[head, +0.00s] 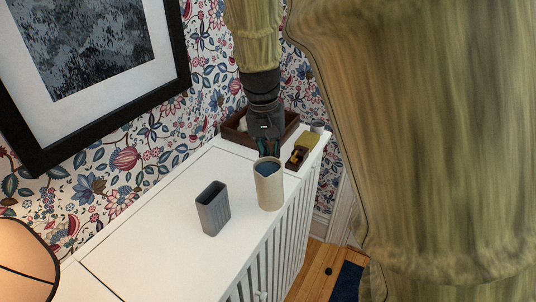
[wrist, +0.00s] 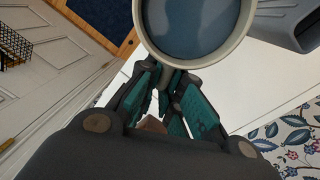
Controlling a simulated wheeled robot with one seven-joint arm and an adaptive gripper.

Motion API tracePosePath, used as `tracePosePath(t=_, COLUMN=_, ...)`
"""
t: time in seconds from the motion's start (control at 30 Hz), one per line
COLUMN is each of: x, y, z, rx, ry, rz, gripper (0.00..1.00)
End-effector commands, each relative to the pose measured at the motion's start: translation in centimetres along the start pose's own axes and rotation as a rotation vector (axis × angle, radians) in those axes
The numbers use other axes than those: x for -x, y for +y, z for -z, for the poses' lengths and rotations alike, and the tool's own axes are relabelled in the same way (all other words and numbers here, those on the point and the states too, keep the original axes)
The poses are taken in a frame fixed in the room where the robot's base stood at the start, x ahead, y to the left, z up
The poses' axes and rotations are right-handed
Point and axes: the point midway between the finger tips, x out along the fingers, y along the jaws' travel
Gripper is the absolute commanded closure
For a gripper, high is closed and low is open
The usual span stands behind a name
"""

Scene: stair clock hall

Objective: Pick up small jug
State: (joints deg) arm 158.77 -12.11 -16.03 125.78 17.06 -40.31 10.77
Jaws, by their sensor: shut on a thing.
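The small jug (head: 268,188) is a cream, upright cylinder with a blue inside. It stands at or just above the front edge of the white cabinet top; I cannot tell if its base touches. My gripper (head: 268,148) comes down from above, behind the jug, and is shut at its far side. In the wrist view the jug's round rim and blue inside (wrist: 195,25) fill the top middle. There my gripper (wrist: 174,82) has its teal-padded fingers closed at the jug's near side, apparently on its handle, which the fingers mostly hide.
A grey ribbed rectangular vase (head: 213,210) stands left of the jug on the white cabinet (head: 150,240). Behind are a brown tray (head: 234,134), a yellow-and-dark object (head: 300,152) and a small grey cup (head: 318,127). A lamp shade (head: 25,262) is at lower left.

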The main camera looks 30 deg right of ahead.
Motion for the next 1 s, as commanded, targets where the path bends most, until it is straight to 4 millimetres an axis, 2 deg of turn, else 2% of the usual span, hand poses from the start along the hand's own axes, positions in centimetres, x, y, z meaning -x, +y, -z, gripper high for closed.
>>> tracePosePath(t=0.43, x=0.1, y=0.9, z=-1.7, rx=0.000, ry=0.001, rz=0.000, gripper=1.00)
tracePosePath(t=1.0, x=0.1, y=1.2, z=-2.3, rx=0.001, ry=0.001, rz=0.000, gripper=1.00)
